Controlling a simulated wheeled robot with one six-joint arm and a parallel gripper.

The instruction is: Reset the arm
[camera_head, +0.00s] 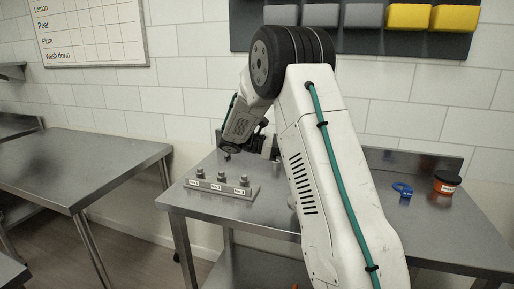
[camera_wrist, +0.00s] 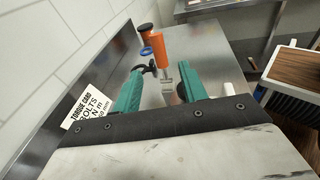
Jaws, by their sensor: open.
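My gripper (camera_wrist: 162,70) shows in the wrist view with its two teal fingers spread apart. No held thing is clear between them. In the head view my white arm rises across the middle of the picture and bends over the steel table (camera_head: 345,160). The gripper is mostly hidden there behind the arm links.
A block with three labelled knobs (camera_head: 221,187) sits at the table's left front. A blue item (camera_head: 403,189) and a black-lidded orange jar (camera_head: 446,183) stand at right. A torque card (camera_wrist: 88,108) is by the wall. Another steel table (camera_head: 80,165) stands left.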

